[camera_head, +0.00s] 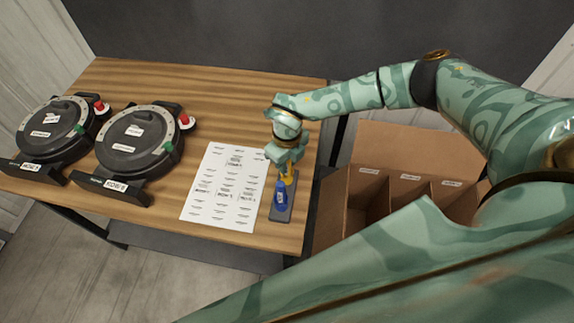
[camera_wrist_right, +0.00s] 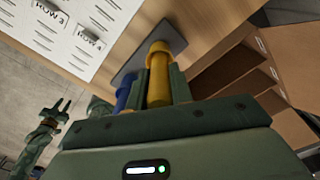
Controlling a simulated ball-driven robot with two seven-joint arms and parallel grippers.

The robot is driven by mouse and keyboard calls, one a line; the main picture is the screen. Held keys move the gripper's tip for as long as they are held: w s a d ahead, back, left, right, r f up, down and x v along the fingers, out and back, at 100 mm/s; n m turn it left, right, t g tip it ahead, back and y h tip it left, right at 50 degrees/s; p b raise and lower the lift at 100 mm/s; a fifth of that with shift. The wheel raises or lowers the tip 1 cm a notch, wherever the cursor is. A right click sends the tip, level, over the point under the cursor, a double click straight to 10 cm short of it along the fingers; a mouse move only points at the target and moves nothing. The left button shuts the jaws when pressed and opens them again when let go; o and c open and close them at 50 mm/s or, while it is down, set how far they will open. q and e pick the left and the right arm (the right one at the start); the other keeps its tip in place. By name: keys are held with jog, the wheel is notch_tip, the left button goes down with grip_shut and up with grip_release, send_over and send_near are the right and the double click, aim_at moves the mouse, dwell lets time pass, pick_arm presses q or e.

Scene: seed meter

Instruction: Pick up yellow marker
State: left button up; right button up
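The yellow marker (camera_head: 289,178) stands upright at the grey holder (camera_head: 282,214) near the front right corner of the table. A blue marker (camera_head: 281,195) stands beside it, nearer the front edge. My right gripper (camera_head: 287,166) reaches down over the yellow marker. In the right wrist view the yellow marker (camera_wrist_right: 158,75) is between the two fingers, which look closed against its sides. The blue marker (camera_wrist_right: 125,92) is just outside the left finger, partly hidden. My left gripper (camera_wrist_right: 56,110) shows small at the left of the wrist view, with its fingers apart and empty.
A printed white sheet (camera_head: 222,190) lies left of the holder. Two round black seed meters (camera_head: 135,140) (camera_head: 48,132) with labels stand on the left of the wooden table (camera_head: 215,88). An open cardboard box with compartments (camera_head: 395,150) is to the right, beyond the table edge.

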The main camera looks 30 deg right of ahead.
grip_shut()
jog(key=shift+r, duration=0.15)
